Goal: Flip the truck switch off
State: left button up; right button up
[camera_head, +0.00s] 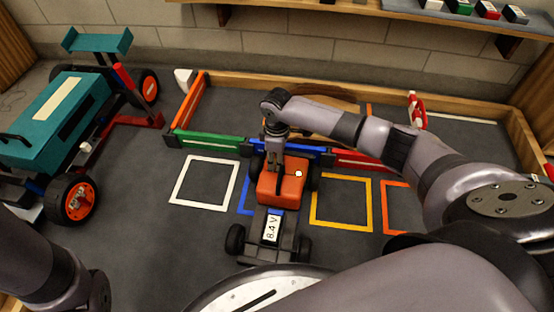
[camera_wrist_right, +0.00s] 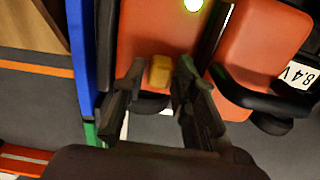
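The orange truck (camera_head: 290,191) stands on the dark floor near the middle of the head view, with an 8.4 V label (camera_head: 271,228) at its near end. A small yellow switch (camera_wrist_right: 160,72) shows on its orange body in the right wrist view. My right gripper (camera_head: 276,172) is down at the truck from above. In the wrist view its two dark fingertips (camera_wrist_right: 158,80) are apart, one on each side of the switch. Contact with the switch cannot be told. In the head view the gripper hides the switch. My left gripper is out of view.
A small light (camera_wrist_right: 193,4) glows on the truck. A larger teal car (camera_head: 52,122) stands at left. Coloured floor squares, including a white one (camera_head: 205,181) and a yellow one (camera_head: 342,202), flank the truck. A low green barrier (camera_head: 210,141) and a blue one run behind.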

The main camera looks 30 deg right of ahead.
jog(key=shift+c, duration=0.2)
grip_shut()
dwell(0.4)
